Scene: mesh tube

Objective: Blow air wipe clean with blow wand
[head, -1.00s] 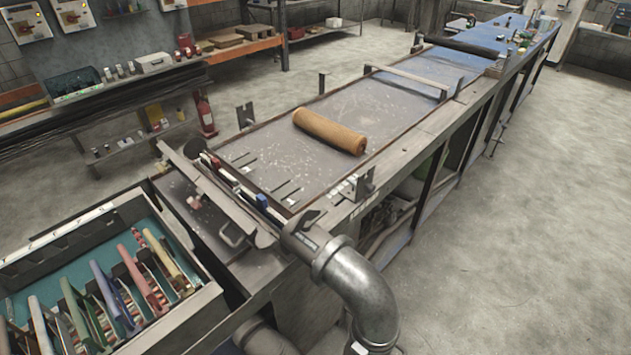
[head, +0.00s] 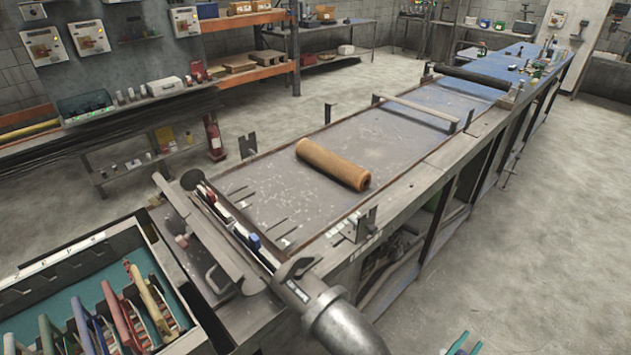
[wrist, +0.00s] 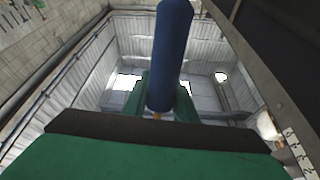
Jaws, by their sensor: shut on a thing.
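A tan-brown tube (head: 332,164) lies on its side across the grey bench top (head: 300,200) in the head view. My gripper (wrist: 160,112) shows in the wrist view with green fingers and a green body. It is shut on a blue cylindrical handle (wrist: 172,50), which looks like the blow wand's grip; the wand's tip is not seen. Two teal tips, which look like my gripper (head: 466,344), show at the bottom edge of the head view, right of the bench and well away from the tube. The handle cannot be made out there.
A metal pipe elbow (head: 340,322) stands at the near bench end. A tray (head: 150,236) with several coloured-handled tools is at lower left. Upright brackets (head: 247,146) and a crossbar (head: 416,110) rise from the bench. The floor (head: 530,235) at right is clear.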

